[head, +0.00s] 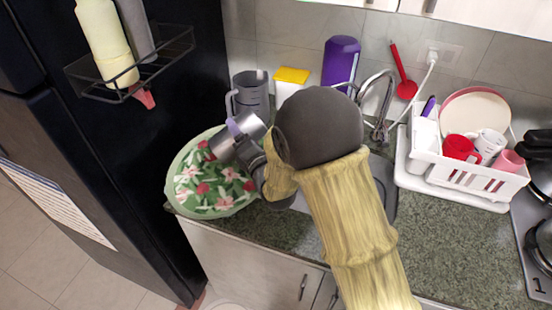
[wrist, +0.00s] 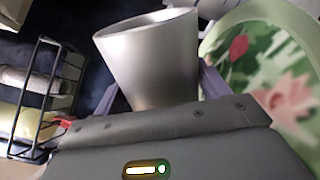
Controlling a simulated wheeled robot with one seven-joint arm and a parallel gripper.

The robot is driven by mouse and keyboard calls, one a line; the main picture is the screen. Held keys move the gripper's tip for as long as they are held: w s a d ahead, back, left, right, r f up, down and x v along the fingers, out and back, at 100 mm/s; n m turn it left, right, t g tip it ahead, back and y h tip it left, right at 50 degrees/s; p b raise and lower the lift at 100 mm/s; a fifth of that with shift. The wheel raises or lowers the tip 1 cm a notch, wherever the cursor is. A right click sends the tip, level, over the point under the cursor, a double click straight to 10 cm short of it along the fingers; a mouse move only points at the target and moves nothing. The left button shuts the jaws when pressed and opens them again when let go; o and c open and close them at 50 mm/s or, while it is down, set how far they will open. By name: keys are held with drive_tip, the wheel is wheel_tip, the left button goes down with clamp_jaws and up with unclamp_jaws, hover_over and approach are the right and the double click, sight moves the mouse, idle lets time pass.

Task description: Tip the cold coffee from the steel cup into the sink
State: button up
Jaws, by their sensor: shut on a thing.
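My gripper (head: 234,127) is shut on the steel cup (head: 248,124), with its fingers on the cup's sides. The cup is held over the flowered tray at the left of the counter and looks tilted in the head view. In the wrist view the cup (wrist: 152,62) shows its outer wall and wide rim; its inside is hidden, so I cannot see any coffee. The sink (head: 385,185) is mostly hidden behind my arm; a grey strip of it shows to the right. The tap (head: 375,103) stands behind it.
The green flowered tray (head: 190,203) lies beside the dark fridge (head: 150,190). A grey jug (head: 250,95), a yellow-topped box (head: 291,78) and a purple container (head: 341,62) stand along the wall. A white dish rack (head: 485,180) with mugs and plates stands to the right.

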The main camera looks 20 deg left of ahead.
sight(253, 133)
drive_tip(key=shift+w+d+f+m+p, duration=0.1)
drive_tip(key=shift+m+p, duration=0.25)
drive_tip(key=shift+m, duration=0.2)
drive_tip(key=shift+f+m+p, duration=0.1)
drive_tip(key=shift+m+p, duration=0.2)
drive_tip(key=shift+m, duration=0.25)
drive_tip(key=shift+w+d+r+m+b, duration=0.5)
drive_tip(key=shift+w+d+m, duration=0.2)
drive_tip(key=shift+m, duration=0.2)
idle(0.4)
drive_tip(key=shift+w+d+f+m+h+b, duration=0.15)
drive_tip(key=shift+d+f+m+b, duration=0.1)
drive_tip(key=shift+m+b, duration=0.65)
drive_tip(key=shift+w+d+f+m+h+b, duration=0.15)
drive_tip(key=shift+f+m+b, duration=0.1)
drive_tip(key=shift+m+b, duration=0.65)
idle(0.5)
drive_tip(key=n+p, duration=0.1)
drive_tip(key=r+p, duration=0.1)
drive_tip(key=shift+s+a+r+n+p, duration=0.1)
drive_tip(key=shift+s+a+n+p, duration=0.2)
drive_tip(key=shift+n, duration=0.1)
drive_tip(key=shift+s+a+r+n+p, duration=0.2)
drive_tip(key=shift+n+p, duration=0.8)
drive_tip(key=shift+p, duration=0.05)
drive_tip(key=shift+s+a+f+n+b, duration=0.2)
drive_tip(key=shift+a+f+n+b, duration=0.15)
drive_tip(key=shift+f, duration=0.2)
drive_tip(key=shift+d, duration=0.1)
